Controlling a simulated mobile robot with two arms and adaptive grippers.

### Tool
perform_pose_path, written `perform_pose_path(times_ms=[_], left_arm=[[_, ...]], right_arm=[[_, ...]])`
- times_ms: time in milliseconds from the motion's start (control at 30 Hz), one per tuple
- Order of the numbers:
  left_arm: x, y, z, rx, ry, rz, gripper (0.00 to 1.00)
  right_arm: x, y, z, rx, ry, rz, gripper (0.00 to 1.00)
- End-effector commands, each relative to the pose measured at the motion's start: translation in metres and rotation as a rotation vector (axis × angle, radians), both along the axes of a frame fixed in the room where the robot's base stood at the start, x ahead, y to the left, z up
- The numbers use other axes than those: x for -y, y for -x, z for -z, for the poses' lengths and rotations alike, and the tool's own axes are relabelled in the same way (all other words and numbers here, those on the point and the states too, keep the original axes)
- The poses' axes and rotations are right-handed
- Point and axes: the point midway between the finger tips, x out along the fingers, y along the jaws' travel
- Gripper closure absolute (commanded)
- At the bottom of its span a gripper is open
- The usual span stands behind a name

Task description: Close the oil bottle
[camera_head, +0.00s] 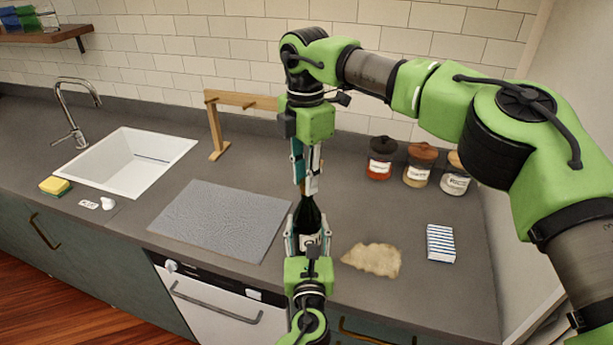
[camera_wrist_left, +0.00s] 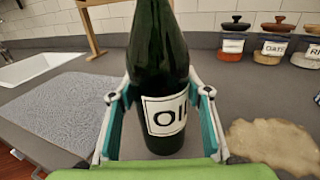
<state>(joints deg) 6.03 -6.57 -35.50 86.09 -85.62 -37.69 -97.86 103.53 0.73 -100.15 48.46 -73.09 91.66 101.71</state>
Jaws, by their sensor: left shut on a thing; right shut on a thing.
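The dark green oil bottle (camera_head: 308,217) stands upright on the counter, with its white "Oil" label showing in the left wrist view (camera_wrist_left: 165,115). My left gripper (camera_head: 306,241) is shut around the bottle's body, one finger on each side. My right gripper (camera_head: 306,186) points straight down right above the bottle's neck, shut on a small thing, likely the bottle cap. Its fingers mostly hide the cap and the bottle's mouth, so I cannot tell whether the cap touches the neck.
A grey mat (camera_head: 222,218) lies left of the bottle, and a beige cloth (camera_head: 373,259) lies to its right. A striped box (camera_head: 440,243) is farther right. Several lidded jars (camera_head: 419,167) stand at the back. A wooden stand (camera_head: 216,130) and a white sink (camera_head: 130,158) are at left.

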Motion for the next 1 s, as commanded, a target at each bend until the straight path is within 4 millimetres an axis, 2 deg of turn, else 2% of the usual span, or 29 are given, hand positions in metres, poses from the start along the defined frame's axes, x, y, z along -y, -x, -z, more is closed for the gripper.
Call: perform_pose_path(times_ms=[200,400,533,600,633,1000], left_arm=[[0.0003,0.0004,0.0002,0.0,-0.001,0.0,1.0],[0.0002,0.0004,0.0003,0.0,0.0,0.0,1.0],[0.0002,0.0004,0.0003,0.0,0.0,0.0,1.0],[0.0002,0.0004,0.0003,-0.001,0.0,0.0,1.0],[0.0002,0.0004,0.0003,-0.001,0.0,0.0,1.0],[0.0001,0.0003,0.0004,-0.001,0.0,0.0,1.0]], right_arm=[[-0.0002,-0.0029,-0.0004,0.004,-0.001,0.455,0.85],[0.0,-0.0043,-0.0004,0.003,-0.002,0.764,0.85],[0.0001,-0.0042,-0.0004,0.003,-0.002,0.755,0.85],[0.0002,-0.0041,-0.0003,0.004,-0.001,0.754,0.63],[0.0001,-0.0041,-0.0003,0.002,-0.001,0.753,0.59],[-0.0004,-0.0035,-0.0022,0.002,0.0,0.75,0.59]])
